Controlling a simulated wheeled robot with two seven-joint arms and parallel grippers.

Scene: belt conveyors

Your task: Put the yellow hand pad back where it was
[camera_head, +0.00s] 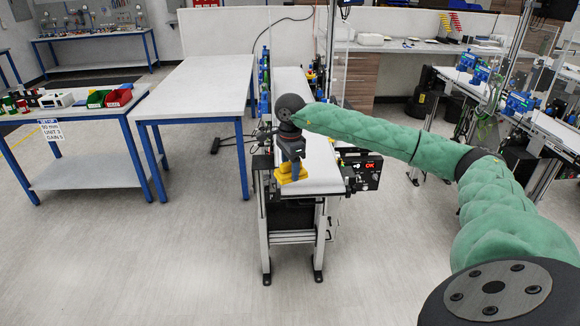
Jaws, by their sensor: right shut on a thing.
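The yellow hand pad (287,175) is at the near end of the white conveyor belt (322,176), toward its left edge. My right gripper (292,164) points down and is shut on the pad from above. My green-sleeved right arm reaches in from the right across the belt. The gripper covers the upper part of the pad. I cannot tell whether the pad touches the belt or hangs just above it. My left gripper is not in view.
A control box (362,172) with a lit display is on the conveyor's right side. An empty white table (205,88) stands left of the belt. A bench at far left holds green and red bins (118,98). A second conveyor (551,126) is at right.

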